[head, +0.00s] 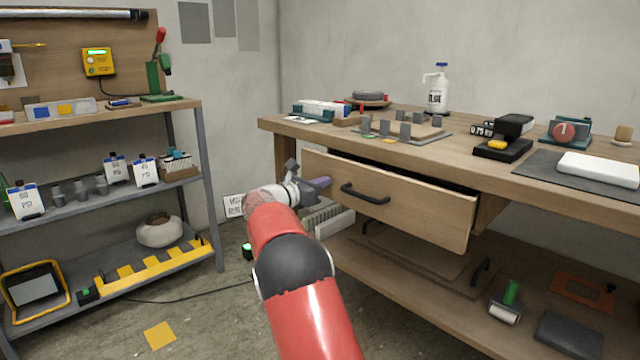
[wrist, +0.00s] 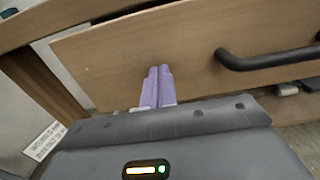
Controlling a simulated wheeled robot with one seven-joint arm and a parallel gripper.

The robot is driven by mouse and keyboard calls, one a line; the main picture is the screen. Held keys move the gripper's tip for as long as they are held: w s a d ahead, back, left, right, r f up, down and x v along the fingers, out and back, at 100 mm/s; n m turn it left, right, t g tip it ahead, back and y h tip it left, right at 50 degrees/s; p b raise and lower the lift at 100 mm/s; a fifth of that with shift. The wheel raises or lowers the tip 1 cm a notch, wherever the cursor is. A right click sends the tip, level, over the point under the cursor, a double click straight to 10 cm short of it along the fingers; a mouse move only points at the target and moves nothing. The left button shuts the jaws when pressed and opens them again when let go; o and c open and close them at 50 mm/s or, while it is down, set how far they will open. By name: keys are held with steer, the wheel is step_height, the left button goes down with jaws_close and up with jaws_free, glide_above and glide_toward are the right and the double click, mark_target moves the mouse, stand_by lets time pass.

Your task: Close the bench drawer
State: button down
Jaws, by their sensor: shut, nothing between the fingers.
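The bench drawer (head: 418,214) is a light wood front with a black bar handle (head: 364,195). It stands pulled out from under the wooden bench (head: 285,127), with a dark gap above its front. My gripper (head: 322,182) is at the left part of the drawer front, left of the handle. In the wrist view my gripper's purple fingers (wrist: 158,84) are together and empty, pointing at the drawer front (wrist: 140,50). The handle (wrist: 265,61) is to their right. I cannot tell whether the fingertips touch the wood.
The bench's lower shelf (head: 400,285) holds flat boards, a roller (head: 505,307) and a dark pad. A metal shelf unit (head: 205,190) with several items stands at the left. A yellow square (head: 160,336) lies on the floor between them.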

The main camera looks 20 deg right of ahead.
steer(key=p+x, duration=0.5)
steer(key=x, duration=0.3)
steer(key=shift+w+d, duration=0.15)
steer(key=shift+d, duration=0.25)
steer(key=shift+d+r, duration=0.1)
